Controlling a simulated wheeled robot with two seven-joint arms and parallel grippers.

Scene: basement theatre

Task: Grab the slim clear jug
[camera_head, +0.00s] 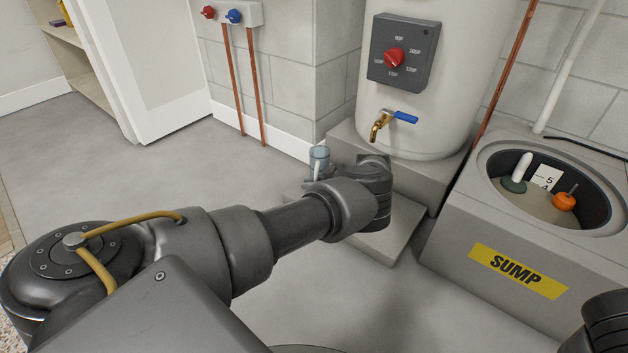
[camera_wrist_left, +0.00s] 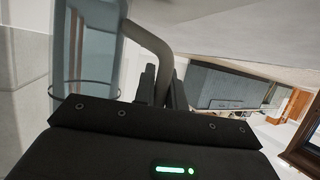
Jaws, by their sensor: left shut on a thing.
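The slim clear jug (camera_head: 319,155) shows just past my left wrist, in front of the water heater's step, with its top part visible and its lower part hidden by my arm. My left gripper (camera_wrist_left: 161,85) is shut on that handle, one finger on each side. In the head view my left wrist hides most of the gripper. I cannot tell whether the jug touches the surface below it.
The water heater (camera_head: 440,90) stands behind, with a brass tap (camera_head: 380,124) and blue lever close to the jug. A grey low slab (camera_head: 385,240) lies below. The sump box (camera_head: 480,215) stands at the right. Floor (camera_head: 230,170) is clear to the left.

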